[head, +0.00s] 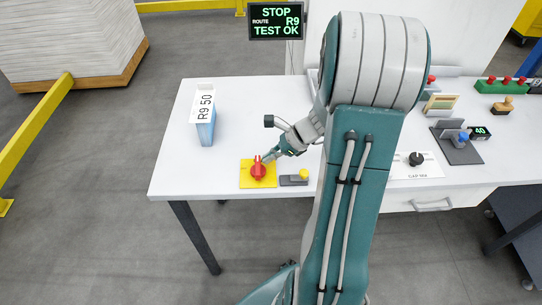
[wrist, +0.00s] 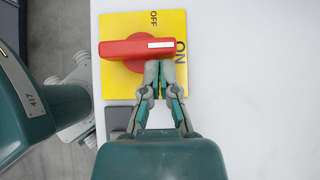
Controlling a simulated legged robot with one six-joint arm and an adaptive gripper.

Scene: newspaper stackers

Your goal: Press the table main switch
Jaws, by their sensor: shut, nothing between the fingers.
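The main switch is a red rotary handle (head: 258,169) on a yellow plate (head: 245,179), near the front left edge of the white table. In the wrist view the red handle (wrist: 125,47) lies across the plate (wrist: 115,22). Its white mark is at the right end, beside the printed ON; OFF is printed at the top. My gripper (head: 268,157) is shut and empty, with its fingertips (wrist: 158,66) right at the handle's lower edge, towards its right end. I cannot tell whether they touch it. The fingers hide part of the plate.
A small grey block with a yellow knob (head: 303,174) sits right beside the plate. A blue-and-white holder marked R9 50 (head: 205,118) stands behind left. A black display (head: 276,22) reads STOP, ROUTE R9, TEST OK. A black knob (head: 416,158) and other controls are at right.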

